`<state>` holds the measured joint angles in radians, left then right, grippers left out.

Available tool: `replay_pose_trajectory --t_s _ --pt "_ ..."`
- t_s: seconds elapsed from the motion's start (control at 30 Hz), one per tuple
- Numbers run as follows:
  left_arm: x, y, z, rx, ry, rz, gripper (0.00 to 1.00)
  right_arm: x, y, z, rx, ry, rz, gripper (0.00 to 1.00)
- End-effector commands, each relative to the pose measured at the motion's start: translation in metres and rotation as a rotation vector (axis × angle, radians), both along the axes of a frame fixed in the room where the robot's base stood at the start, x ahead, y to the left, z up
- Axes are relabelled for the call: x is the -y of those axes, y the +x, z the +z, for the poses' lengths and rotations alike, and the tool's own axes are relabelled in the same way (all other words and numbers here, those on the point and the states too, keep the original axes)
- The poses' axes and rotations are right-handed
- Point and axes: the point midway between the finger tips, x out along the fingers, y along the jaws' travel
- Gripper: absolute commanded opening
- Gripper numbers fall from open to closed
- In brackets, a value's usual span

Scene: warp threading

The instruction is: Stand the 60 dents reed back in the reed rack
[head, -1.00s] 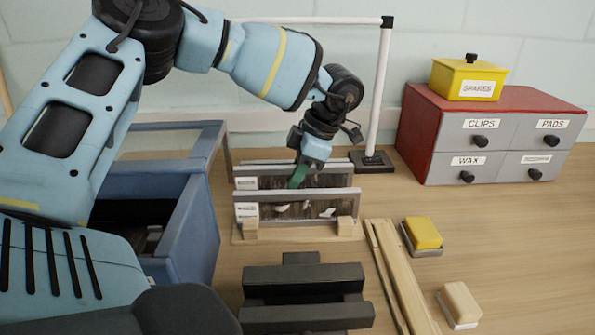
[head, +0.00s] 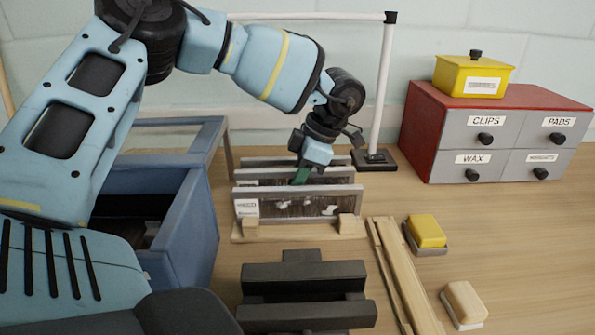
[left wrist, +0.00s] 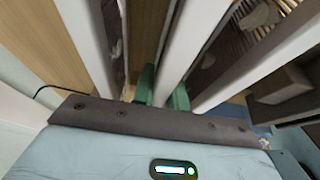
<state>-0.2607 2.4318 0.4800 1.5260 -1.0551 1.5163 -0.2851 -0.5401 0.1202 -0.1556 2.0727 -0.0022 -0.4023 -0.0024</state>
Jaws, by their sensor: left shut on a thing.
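My left gripper (head: 301,176) reaches down into the reed rack (head: 300,234) from above. Its green fingers are shut on the top rail of a reed (head: 270,173), behind the front one. In the left wrist view the fingers (left wrist: 162,92) straddle this pale rail (left wrist: 176,55). The held reed is upright, and its lower part is hidden by the front reed (head: 285,209). I cannot tell whether it is fully seated. The front reed stands upright in the rack behind wooden blocks. Its label is too small to read, so the dent counts are unclear. My right gripper is not in view.
A blue open-topped box (head: 186,235) stands close left of the rack. Dark blocks (head: 305,283) and wooden strips (head: 400,275) lie in front. A white post (head: 381,90) stands behind right.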

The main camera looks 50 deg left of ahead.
Motion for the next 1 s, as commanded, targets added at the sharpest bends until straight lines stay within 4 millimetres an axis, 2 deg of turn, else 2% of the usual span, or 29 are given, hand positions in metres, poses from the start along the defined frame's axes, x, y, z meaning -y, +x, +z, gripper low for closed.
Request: replay_pose_trajectory --t_s 0.37,0.4,0.6,0.93,1.0 --pt "0.0002 0.0003 -0.0033 0.001 0.000 0.000 0.00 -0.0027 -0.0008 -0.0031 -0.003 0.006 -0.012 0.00" --pt "0.0002 0.0004 -0.0032 0.001 0.000 0.000 0.16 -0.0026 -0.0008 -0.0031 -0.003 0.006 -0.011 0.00" --pt "0.0000 0.0002 -0.0034 0.001 0.000 0.000 0.40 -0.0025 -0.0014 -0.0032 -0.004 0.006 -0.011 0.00" --pt "0.0000 -0.0002 -0.0044 0.000 0.000 0.000 0.40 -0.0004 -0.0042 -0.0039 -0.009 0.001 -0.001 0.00" --pt "0.0015 0.0025 0.0024 0.002 0.001 0.000 0.40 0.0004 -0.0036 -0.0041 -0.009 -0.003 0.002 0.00"
